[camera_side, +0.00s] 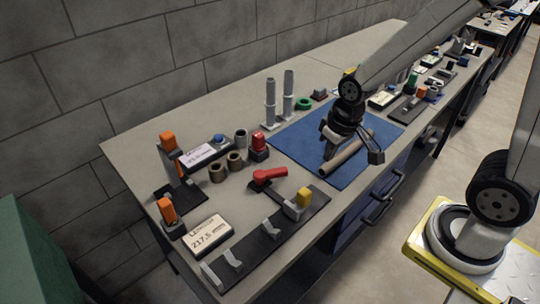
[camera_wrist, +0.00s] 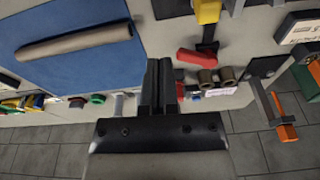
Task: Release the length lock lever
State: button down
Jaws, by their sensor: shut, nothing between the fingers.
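A red lever (camera_side: 268,175) stands beside the dark rail fixture (camera_side: 250,250), its arm lying about level and pointing right. It also shows in the wrist view (camera_wrist: 200,57), to the right of my fingers and apart from them. A yellow block (camera_side: 303,198) sits on a grey mount at the rail's right end; it shows at the top of the wrist view (camera_wrist: 207,11). My gripper (camera_side: 331,152) is shut and empty, above the blue mat and close to the tan tube in the side view. In the wrist view its fingertips (camera_wrist: 160,62) are together.
A tan tube (camera_side: 347,157) lies on the blue mat (camera_side: 290,142). A display box reading about 217.5 (camera_side: 209,235) and orange-handled clamps (camera_side: 167,210) stand at the left. Two grey posts (camera_side: 270,105) and a red button (camera_side: 259,141) stand farther back.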

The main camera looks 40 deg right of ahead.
aim_at(271, 176)
jog(key=w+f+m+g+y, duration=0.1)
jog(key=w+m+g, duration=0.4)
jog(key=w, duration=1.2)
jog(key=shift+w+a+g+y, duration=0.25)
jog(key=shift+g+y, duration=0.15)
jog(key=shift+y, duration=0.2)
jog(key=shift+x, duration=5)
